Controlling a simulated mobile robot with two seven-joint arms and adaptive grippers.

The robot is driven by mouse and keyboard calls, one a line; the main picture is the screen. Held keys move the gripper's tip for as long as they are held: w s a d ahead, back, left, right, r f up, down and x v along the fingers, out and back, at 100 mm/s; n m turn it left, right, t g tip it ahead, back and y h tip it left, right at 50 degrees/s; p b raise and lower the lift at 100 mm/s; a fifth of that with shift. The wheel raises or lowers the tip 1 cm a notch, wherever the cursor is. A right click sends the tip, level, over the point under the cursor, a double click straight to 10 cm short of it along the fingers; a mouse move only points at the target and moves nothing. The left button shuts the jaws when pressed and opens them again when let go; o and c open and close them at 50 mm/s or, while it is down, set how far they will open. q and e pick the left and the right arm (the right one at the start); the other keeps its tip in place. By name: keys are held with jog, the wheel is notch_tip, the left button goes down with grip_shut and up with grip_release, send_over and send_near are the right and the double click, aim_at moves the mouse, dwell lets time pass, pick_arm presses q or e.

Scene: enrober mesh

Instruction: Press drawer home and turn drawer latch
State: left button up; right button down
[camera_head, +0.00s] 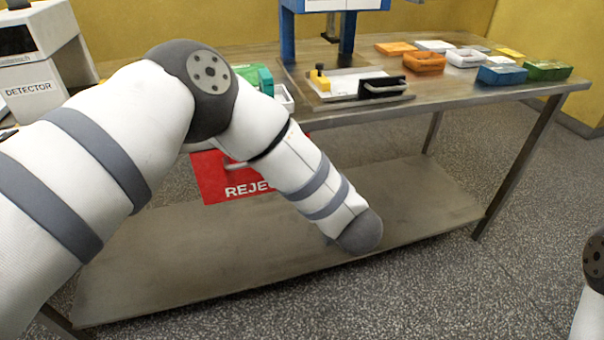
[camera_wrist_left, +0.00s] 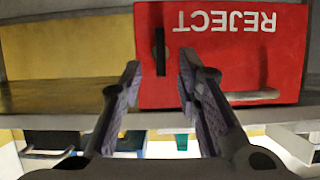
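The red drawer front marked REJECT (camera_head: 222,180) hangs under the tabletop in the head view, partly behind my left arm. In the left wrist view the same drawer front (camera_wrist_left: 225,65) appears upside down, with a silver bar handle (camera_wrist_left: 252,96) and an upright black latch bar (camera_wrist_left: 159,45). My left gripper (camera_wrist_left: 160,62) is open, its two fingers apart and pointing at the drawer front. The latch bar appears between the fingertips; I cannot tell whether they touch it. How far the drawer stands out is unclear. My left gripper is hidden in the head view. My right gripper is out of view.
The steel table (camera_head: 440,97) carries a white tray with a black handle (camera_head: 381,87), an orange bin (camera_head: 424,62) and several other small bins. A white DETECTOR machine (camera_head: 40,60) stands at left. The lower shelf (camera_head: 180,262) is bare.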

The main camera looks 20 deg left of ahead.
pick_arm(q)
jog(key=v, duration=0.7)
